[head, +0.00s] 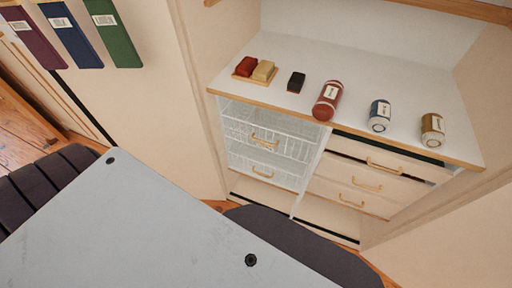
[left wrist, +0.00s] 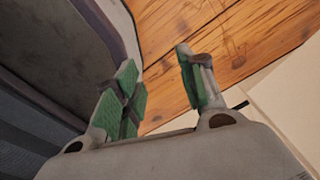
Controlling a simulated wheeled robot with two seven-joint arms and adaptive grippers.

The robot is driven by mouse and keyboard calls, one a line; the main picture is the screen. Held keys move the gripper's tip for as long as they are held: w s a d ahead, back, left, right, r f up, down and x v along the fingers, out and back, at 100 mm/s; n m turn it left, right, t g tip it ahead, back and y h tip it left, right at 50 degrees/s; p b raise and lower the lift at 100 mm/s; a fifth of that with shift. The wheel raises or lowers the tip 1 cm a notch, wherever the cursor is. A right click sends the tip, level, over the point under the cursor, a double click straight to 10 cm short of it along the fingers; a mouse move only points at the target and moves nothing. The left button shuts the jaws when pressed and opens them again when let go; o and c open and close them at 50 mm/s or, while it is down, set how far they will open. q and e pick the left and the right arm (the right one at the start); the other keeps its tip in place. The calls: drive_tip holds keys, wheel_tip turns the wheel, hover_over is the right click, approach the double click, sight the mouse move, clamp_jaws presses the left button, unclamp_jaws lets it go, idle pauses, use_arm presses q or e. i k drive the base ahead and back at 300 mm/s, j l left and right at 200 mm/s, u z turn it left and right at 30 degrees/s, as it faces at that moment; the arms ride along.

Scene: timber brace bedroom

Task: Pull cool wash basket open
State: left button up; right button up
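Two white wire baskets sit one above the other in the left half of the cabinet in the head view. The upper wire basket (head: 245,122) and the lower wire basket (head: 240,162) each have a wooden bar handle, and both look pushed in. I cannot read a label that tells which is the cool wash basket. My left gripper (left wrist: 156,60) shows only in the left wrist view. Its green-padded fingers are apart with nothing between them, above wooden floor, away from the baskets. My right gripper is not in view.
Wooden-handled drawers (head: 352,178) fill the cabinet's right half. Purple, blue and green binders (head: 113,35) are at upper left.

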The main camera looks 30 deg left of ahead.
sight(277, 142)
drive_tip(key=k+u, duration=0.55)
drive_tip(key=u, duration=0.2)
drive_tip(key=i+l+z, duration=0.25)
drive_tip(key=l, duration=0.2)
drive_tip(key=i+l+z, duration=0.2)
drive_tip(key=i+l, duration=0.1)
drive_tip(key=l, duration=0.1)
